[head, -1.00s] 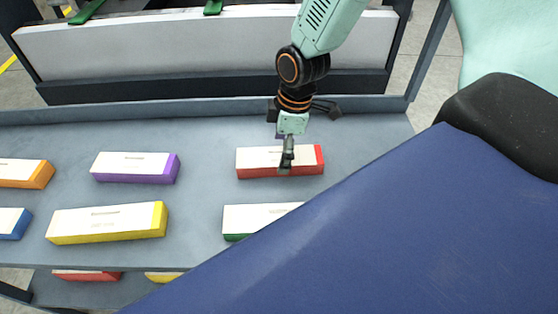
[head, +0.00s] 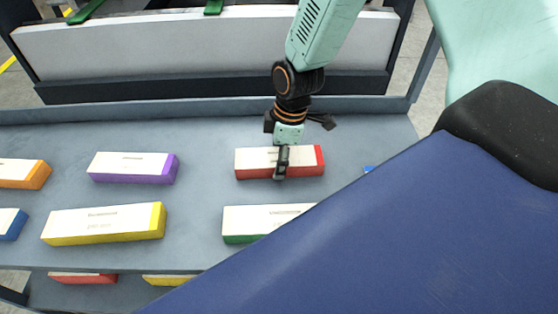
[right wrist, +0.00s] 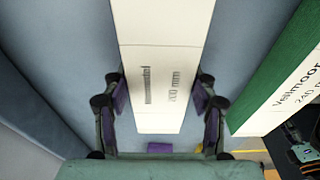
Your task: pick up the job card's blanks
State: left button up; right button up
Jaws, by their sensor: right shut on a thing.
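My right gripper (head: 281,160) is shut on the red blank (head: 308,161), a long stack with a white top and red sides. One finger shows against its near side in the head view. In the right wrist view the two fingers stand on either side of the blank's white top (right wrist: 161,60), printed with "200 mm". The blank appears to rest on the table. A green blank (head: 262,219) lies nearer, and it also shows in the right wrist view (right wrist: 270,75). Purple (head: 130,167), yellow (head: 105,223), orange (head: 22,173) and blue (head: 10,222) blanks lie to the left. My left gripper is not in view.
The grey table (head: 200,200) has a raised back edge, with a machine's pale panel (head: 150,50) behind it. Several blanks lie on a lower shelf (head: 122,293) in front. A large blue surface hides the lower right. A small blue item (head: 368,169) peeks out beside it.

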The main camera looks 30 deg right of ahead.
jog(key=shift+d, duration=0.25)
jog(key=c, duration=0.7)
jog(key=shift+a, duration=0.15)
